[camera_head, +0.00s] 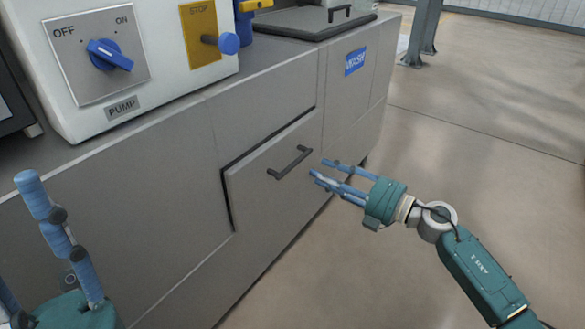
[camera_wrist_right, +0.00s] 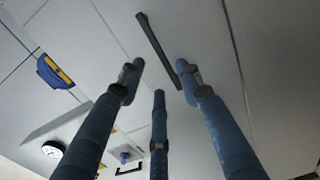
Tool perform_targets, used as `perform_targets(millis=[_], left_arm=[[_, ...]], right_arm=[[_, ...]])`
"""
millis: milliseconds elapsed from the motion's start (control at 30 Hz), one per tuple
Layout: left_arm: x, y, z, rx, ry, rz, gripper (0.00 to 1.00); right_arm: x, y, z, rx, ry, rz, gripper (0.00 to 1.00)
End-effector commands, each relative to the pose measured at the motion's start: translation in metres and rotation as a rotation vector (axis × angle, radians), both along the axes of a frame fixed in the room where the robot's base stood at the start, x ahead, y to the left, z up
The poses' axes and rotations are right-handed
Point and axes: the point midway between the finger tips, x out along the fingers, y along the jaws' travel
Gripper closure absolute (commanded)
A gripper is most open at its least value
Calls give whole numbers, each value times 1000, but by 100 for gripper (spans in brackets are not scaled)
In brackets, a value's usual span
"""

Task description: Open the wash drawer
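The drawer front (camera_head: 268,185) is a grey panel in the side of the grey cabinet, with dark gaps along its top and left edges. It stands slightly proud of the cabinet face. Its dark bar handle (camera_head: 290,162) is in clear view. A blue WASH label (camera_head: 355,62) is on the cabinet to the upper right. My right gripper (camera_head: 320,174) is open and empty just right of the handle, fingers pointing at the drawer. In the right wrist view the handle (camera_wrist_right: 158,45) lies beyond the spread fingertips (camera_wrist_right: 160,78), apparently untouched. My left gripper (camera_head: 45,225) is open, partly cut off at the lower left.
A white pump box with a blue knob (camera_head: 109,55) and a blue stop button (camera_head: 228,43) on a yellow plate stands on the counter. The floor (camera_head: 470,150) to the right is clear.

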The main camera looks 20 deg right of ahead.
Motion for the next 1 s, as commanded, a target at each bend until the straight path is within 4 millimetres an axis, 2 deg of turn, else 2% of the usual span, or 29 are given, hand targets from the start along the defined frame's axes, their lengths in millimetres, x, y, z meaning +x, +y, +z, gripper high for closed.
perform_targets(millis=[300, 433, 600, 900, 1000], left_arm=[[2, -2, 4, 4, -43, 3, 60], [3, -2, 6, 6, -56, 4, 60], [2, -3, 9, 6, -69, 4, 60], [3, -3, 10, 7, -67, 4, 60], [3, -3, 10, 7, -67, 4, 60]], right_arm=[[48, 37, 0, 3, -4, -1, 65], [63, 48, -1, 5, -1, -2, 65], [72, 56, 0, 3, 0, -2, 65], [74, 57, 0, 3, 1, -2, 65], [74, 57, 0, 3, 1, -2, 84]])
